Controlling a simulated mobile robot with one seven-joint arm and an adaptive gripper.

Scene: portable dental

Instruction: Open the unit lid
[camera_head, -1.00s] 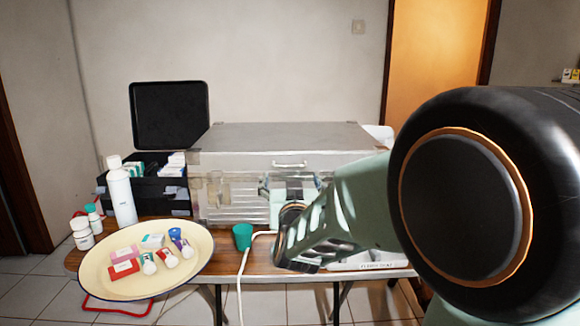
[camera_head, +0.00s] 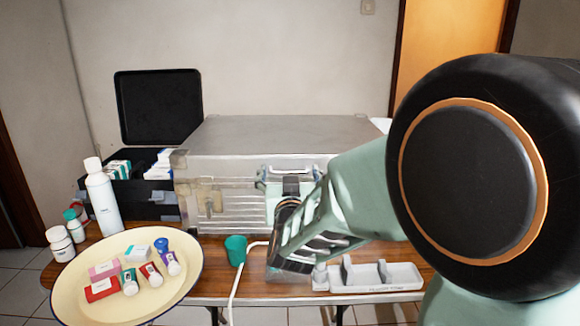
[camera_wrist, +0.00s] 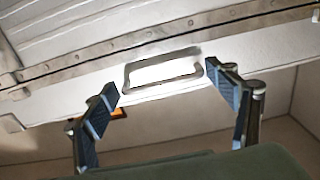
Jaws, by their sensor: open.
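The unit is a silver metal case (camera_head: 235,165) standing on the table, and its lid (camera_head: 290,132) is shut. A handle (camera_head: 291,170) sits on the case's front, largely covered by my gripper in the head view. My gripper (camera_head: 290,180) is in front of the case, close to the handle. In the wrist view the handle (camera_wrist: 162,85) shows as a grey loop with a bright middle, below a long hinge-like strip (camera_wrist: 160,40). The fingers of my gripper (camera_wrist: 170,100) are open to either side of it with nothing held. I cannot tell whether they touch it.
A cream tray (camera_head: 75,285) with small boxes and bottles is at the left front. White bottles (camera_head: 103,200) and an open black case (camera_head: 150,195) stand left of the unit. A teal cup (camera_head: 236,250) and a grey holder (camera_head: 370,277) are on the table (camera_head: 270,288) near its front edge.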

